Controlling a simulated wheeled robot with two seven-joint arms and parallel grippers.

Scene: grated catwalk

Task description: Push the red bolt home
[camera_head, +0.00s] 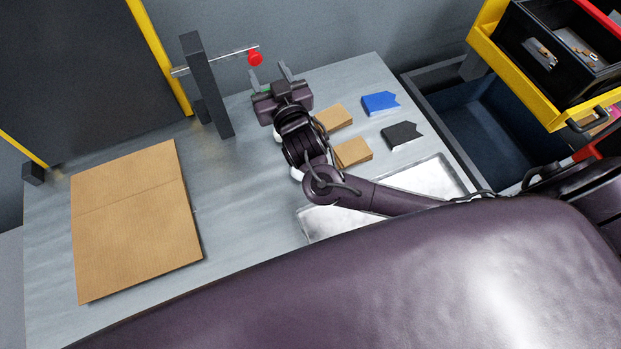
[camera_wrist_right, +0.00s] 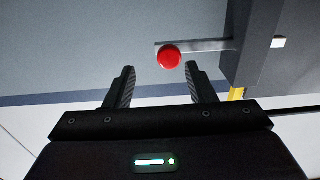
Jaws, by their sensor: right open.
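The red bolt shows as a red knob (camera_head: 255,58) on a thin metal rod (camera_head: 225,61) that passes through a dark upright post (camera_head: 207,85) at the back of the table. My right gripper (camera_head: 270,74) is open and empty, just in front of the knob. In the right wrist view the red knob (camera_wrist_right: 169,57) lies just beyond the two fingertips (camera_wrist_right: 160,68), roughly centred between them. The fingers look apart from the knob. The rod runs from the knob into the post (camera_wrist_right: 250,45). My left gripper is not in view.
A cardboard sheet (camera_head: 135,220) lies on the table's left. Tan pads (camera_head: 333,117), a blue piece (camera_head: 380,103), a dark piece (camera_head: 401,135) and a metal tray (camera_head: 425,180) lie right of my arm. A yellow-framed bin (camera_head: 520,85) stands at the right. A dark yellow-edged panel (camera_head: 80,70) is behind.

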